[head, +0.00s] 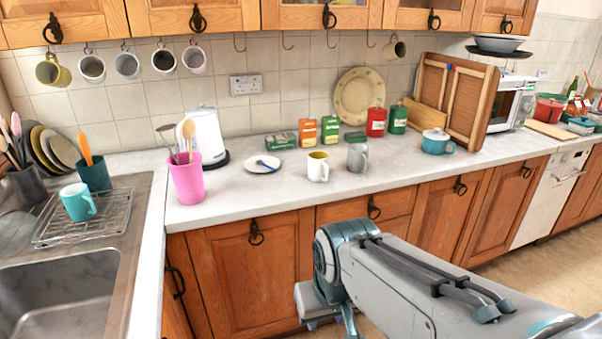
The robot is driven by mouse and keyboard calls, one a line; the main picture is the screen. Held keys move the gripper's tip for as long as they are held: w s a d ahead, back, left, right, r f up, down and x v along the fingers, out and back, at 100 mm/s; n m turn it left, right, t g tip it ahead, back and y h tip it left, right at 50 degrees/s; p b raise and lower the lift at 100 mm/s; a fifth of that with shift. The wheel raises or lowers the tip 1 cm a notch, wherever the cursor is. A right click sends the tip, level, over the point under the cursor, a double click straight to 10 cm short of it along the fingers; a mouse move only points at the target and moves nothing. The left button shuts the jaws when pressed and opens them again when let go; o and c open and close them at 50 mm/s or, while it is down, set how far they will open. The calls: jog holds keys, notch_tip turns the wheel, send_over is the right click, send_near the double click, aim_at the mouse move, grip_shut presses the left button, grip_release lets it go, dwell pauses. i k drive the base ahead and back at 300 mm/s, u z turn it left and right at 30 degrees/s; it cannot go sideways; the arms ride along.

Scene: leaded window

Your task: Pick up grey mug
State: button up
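A grey mug (357,158) stands upright on the countertop (420,171), right of a white mug with a yellow inside (318,167). My arm reaches in from the lower right, in front of the cabinets. My gripper (332,327) is at the bottom of the head view, below and in front of the counter edge, well apart from the grey mug. It is partly cut off by the frame, so its fingers do not show clearly.
A teal pot (437,142) stands to the right, and a small plate (262,164) to the left. Tins and boxes (330,130) line the back. A pink utensil holder (186,180) and white kettle (206,138) stand farther left. Several mugs hang above. Counter in front of the grey mug is clear.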

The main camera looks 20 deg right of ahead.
aim_at(356, 159)
jog(key=u, duration=0.45)
jog(key=k, duration=0.1)
jog(key=z, duration=1.35)
jog(key=i, duration=1.85)
jog(key=u, duration=0.4)
